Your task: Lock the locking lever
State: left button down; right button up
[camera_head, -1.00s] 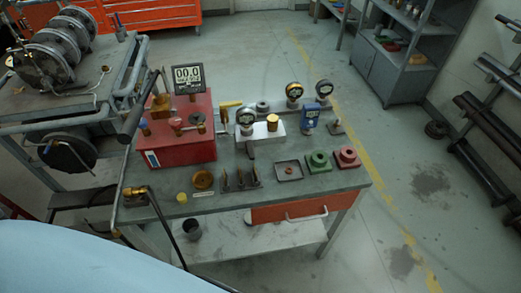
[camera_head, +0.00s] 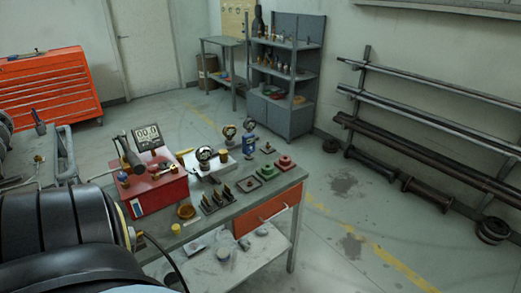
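I see no gate valve locking lever that I can make out for certain in the head view. A workbench (camera_head: 228,214) stands ahead with a red tester box (camera_head: 158,190) on its left part. A black-handled lever (camera_head: 131,154) rises from this box, beside a display reading 00.0 (camera_head: 147,136). Several gauges stand behind and to the right of the box, among them a round gauge (camera_head: 205,154) and a blue one (camera_head: 248,141). Neither of my grippers shows in this view.
Large dark rounded parts (camera_head: 60,235) fill the lower left, close to me. An orange tool cabinet (camera_head: 50,85) stands at the back left, a grey shelf unit (camera_head: 285,75) at the back. Pipe racks (camera_head: 430,125) line the right wall. The floor right of the bench is clear.

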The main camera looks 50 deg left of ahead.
aim_at(213, 176)
jog(key=u, duration=0.3)
jog(key=i, duration=1.6)
jog(key=u, duration=1.7)
jog(key=i, duration=0.8)
jog(key=u, duration=0.95)
